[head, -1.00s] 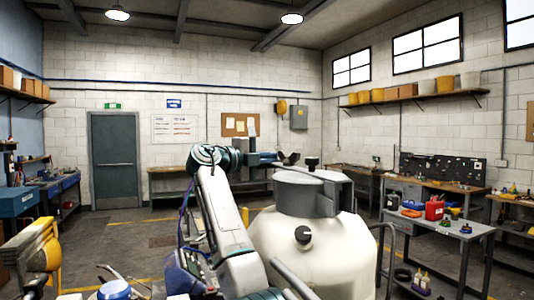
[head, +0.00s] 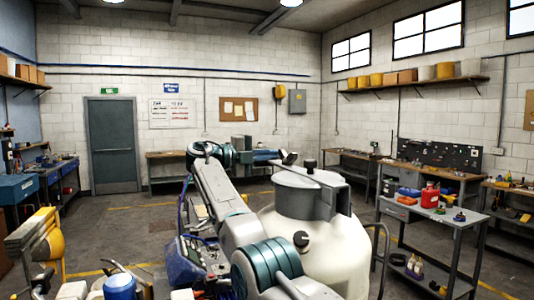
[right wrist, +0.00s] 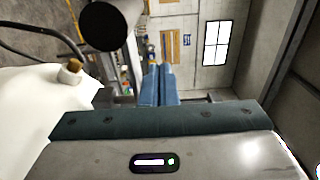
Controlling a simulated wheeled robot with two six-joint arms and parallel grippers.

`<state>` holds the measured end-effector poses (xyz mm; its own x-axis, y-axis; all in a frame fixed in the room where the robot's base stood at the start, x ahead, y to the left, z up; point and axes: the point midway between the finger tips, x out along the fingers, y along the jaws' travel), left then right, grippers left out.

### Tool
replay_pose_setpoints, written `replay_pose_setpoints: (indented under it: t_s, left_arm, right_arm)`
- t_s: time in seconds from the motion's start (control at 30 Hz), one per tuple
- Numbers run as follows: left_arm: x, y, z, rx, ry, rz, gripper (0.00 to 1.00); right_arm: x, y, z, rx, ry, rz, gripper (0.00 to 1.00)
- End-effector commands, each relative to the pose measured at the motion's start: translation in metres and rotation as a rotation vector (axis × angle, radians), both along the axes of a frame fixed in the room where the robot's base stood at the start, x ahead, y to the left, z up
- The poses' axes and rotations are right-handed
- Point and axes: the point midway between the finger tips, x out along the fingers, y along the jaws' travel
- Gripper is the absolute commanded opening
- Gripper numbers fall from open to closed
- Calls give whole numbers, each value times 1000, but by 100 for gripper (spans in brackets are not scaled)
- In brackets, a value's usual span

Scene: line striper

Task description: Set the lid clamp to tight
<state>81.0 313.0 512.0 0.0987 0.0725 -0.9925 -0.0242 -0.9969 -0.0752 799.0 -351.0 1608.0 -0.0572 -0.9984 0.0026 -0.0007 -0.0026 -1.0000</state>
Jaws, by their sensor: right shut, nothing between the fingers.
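The cream tank (head: 330,248) stands in front of me with a grey round lid (head: 295,198) on top. A black knob (head: 311,164) rises from the lid, and a grey bar (head: 330,180) runs at its right side. I cannot tell the clamp's setting. Another black knob (head: 301,239) is on the tank's front. My right gripper (head: 290,157) is shut and empty, just left of the top knob and apart from it. In the right wrist view its blue fingers (right wrist: 160,85) are together, with a black round knob (right wrist: 107,27) to their upper left. My left gripper is out of view.
A curved dark handle rail (head: 384,240) stands right of the tank. Further right is a grey cart (head: 428,212) with a red can and small items. A yellow part (head: 48,250) is at the lower left, with a blue-topped container (head: 120,285) nearby. Open floor lies behind.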

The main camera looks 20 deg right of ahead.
Motion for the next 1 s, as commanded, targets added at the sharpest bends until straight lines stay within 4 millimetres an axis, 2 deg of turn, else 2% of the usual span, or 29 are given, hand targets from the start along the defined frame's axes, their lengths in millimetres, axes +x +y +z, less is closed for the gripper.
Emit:
replay_pose_setpoints:
  t_s: [0.47, 0.67, 0.87, 0.9, 1.0]
  left_arm:
    - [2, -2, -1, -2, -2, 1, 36]
    - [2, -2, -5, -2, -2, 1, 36]
    - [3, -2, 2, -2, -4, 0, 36]
    - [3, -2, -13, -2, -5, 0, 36]
    - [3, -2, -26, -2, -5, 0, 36]
  right_arm:
    - [0, -2, 2, 0, -1, -3, 0]
    - [-1, 0, 19, -2, -4, -2, 0]
    - [-1, 3, 42, -3, -1, -2, 0]
    - [-3, 5, 31, -3, -3, -1, 0]
    - [-8, 8, 31, -3, -5, -1, 0]
